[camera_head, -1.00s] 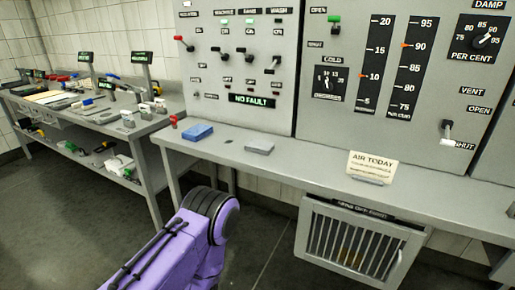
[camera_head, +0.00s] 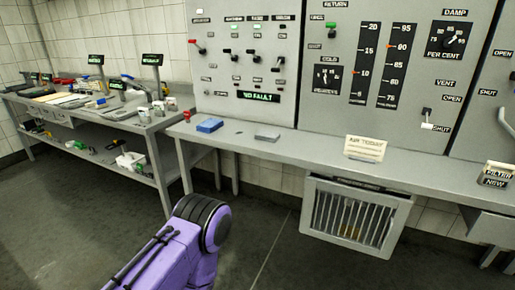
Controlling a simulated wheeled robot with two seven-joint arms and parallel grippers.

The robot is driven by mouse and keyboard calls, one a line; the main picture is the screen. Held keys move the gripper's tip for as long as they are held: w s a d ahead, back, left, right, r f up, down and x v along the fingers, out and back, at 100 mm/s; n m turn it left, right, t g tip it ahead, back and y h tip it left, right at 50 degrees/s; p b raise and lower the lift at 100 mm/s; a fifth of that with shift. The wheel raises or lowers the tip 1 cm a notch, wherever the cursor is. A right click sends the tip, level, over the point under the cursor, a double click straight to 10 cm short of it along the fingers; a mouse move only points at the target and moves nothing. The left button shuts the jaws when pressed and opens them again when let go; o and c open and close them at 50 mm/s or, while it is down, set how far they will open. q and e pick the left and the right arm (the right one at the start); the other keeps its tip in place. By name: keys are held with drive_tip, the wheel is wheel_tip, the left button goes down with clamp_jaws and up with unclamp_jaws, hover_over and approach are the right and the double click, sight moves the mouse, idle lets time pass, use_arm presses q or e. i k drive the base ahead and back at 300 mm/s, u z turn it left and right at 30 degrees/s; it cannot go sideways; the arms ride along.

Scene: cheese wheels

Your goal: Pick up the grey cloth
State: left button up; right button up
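A flat grey block-like item (camera_head: 267,136), which looks like the folded grey cloth, lies on the grey bench shelf below the control panel. A blue folded item (camera_head: 209,125) lies to its left on the same shelf. My purple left arm reaches in at the bottom, well short of the shelf. Its gripper is out of frame. My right arm and gripper do not show.
The narrow shelf (camera_head: 318,149) carries an "AIR TODAY" card (camera_head: 366,148) and a "FILTER NEW" box (camera_head: 496,174). A barred vent box (camera_head: 352,216) hangs beneath. A cluttered two-level workbench (camera_head: 90,146) stands left. The floor (camera_head: 80,225) between is open.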

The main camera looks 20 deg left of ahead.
sight(273, 137)
drive_tip(key=z, duration=0.05)
drive_tip(key=k, duration=0.55)
drive_tip(key=u, duration=1.05)
drive_tip(key=i, duration=1.75)
drive_tip(key=z, duration=0.6)
